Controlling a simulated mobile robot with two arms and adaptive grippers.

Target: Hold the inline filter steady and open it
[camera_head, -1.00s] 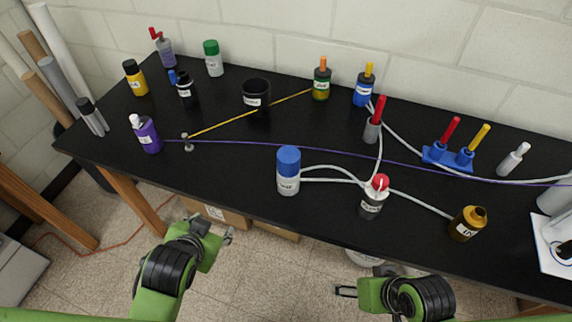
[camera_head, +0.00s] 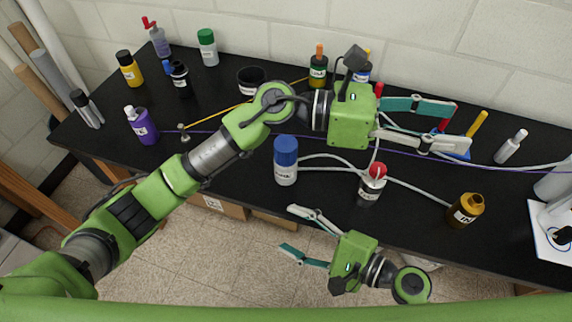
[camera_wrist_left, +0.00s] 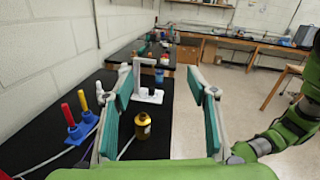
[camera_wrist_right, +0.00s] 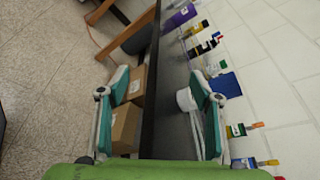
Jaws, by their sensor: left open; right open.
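The likely inline filter is an upright white housing with a blue cap (camera_head: 286,152), near the table's front edge, with white tubing at its right side. In the right wrist view its blue cap (camera_wrist_right: 226,86) shows beyond the finger on the right, which partly hides the housing. My right gripper (camera_head: 288,230) is open and empty, in front of the table edge, just below the filter in the head view and apart from it. My left gripper (camera_head: 457,124) is open and empty above the table, right of the filter, its fingers pointing right. The left wrist view does not show the filter.
A red-topped bottle (camera_head: 371,186) and an amber bottle (camera_head: 465,210) stand right of the filter, with tubing between. A blue valve block (camera_wrist_left: 78,130) with red and yellow handles is near the wall. A black mug (camera_head: 250,82) is behind the filter. Boxes (camera_wrist_right: 127,125) sit below the table.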

